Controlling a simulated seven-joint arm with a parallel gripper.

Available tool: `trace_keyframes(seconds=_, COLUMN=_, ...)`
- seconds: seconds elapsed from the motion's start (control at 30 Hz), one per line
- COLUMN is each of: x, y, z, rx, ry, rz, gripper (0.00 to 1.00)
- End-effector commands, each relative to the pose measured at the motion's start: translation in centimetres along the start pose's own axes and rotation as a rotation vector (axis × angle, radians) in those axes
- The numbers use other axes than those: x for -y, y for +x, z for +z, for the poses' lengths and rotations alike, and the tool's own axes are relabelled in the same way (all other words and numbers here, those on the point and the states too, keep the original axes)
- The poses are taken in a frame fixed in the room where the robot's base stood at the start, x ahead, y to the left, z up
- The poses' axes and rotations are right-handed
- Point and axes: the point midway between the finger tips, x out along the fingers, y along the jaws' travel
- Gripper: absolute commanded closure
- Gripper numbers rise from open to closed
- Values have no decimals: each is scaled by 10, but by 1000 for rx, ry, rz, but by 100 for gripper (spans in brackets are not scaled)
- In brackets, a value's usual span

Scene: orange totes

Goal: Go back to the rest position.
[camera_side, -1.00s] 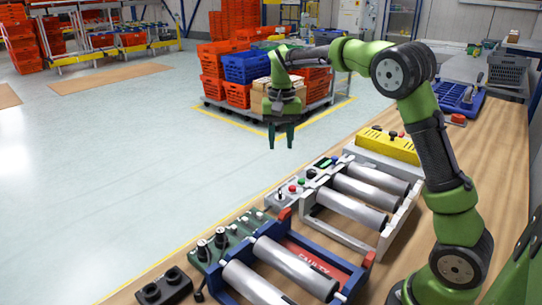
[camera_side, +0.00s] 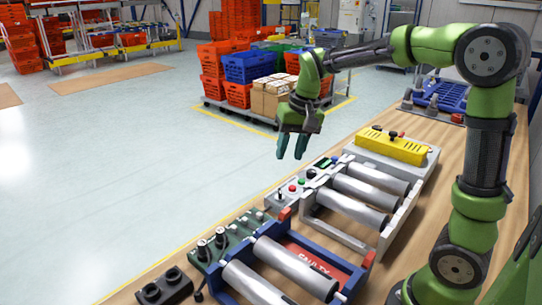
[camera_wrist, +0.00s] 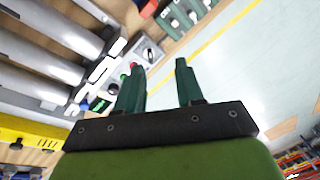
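My gripper (camera_side: 291,146) hangs in the air at the floor-side edge of the bench, above and behind the silver roller unit (camera_side: 343,204). Its two dark green fingers point down and slightly left, with a gap between them and nothing in it. In the wrist view, my gripper (camera_wrist: 158,82) also shows two fingers apart and empty, with the bench edge and pale floor beyond them. The gripper touches nothing that I can see.
A blue-framed roller unit (camera_side: 364,272) marked "FAULTY" stands nearer on the wooden bench (camera_side: 455,150). A yellow box (camera_side: 393,146) lies behind the silver unit. A blue tray (camera_side: 440,96) is further back. Stacked totes and cardboard boxes (camera_side: 273,98) stand on a floor pallet.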

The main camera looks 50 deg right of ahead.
Motion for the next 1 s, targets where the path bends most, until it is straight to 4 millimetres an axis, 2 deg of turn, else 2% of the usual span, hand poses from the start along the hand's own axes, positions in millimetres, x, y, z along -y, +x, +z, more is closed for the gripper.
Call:
trace_keyframes(seconds=0.03, x=1, y=-10, z=22, rx=-29, ry=-31, rz=-39, gripper=63)
trace_keyframes(seconds=0.2, x=-2, y=-26, z=86, rx=-131, ry=-125, rz=-146, gripper=63)
trace_keyframes(seconds=0.3, x=-6, y=-30, z=120, rx=-193, ry=-171, rz=-195, gripper=63)
trace_keyframes(seconds=0.43, x=-13, y=-33, z=153, rx=-260, ry=-212, rz=-240, gripper=63)
trace_keyframes(seconds=0.6, x=-17, y=-41, z=171, rx=-311, ry=-238, rz=-271, gripper=63)
trace_keyframes(seconds=0.7, x=-16, y=-47, z=171, rx=-331, ry=-242, rz=-282, gripper=63)
trace_keyframes(seconds=1.0, x=-16, y=-48, z=171, rx=-331, ry=-242, rz=-282, gripper=63)
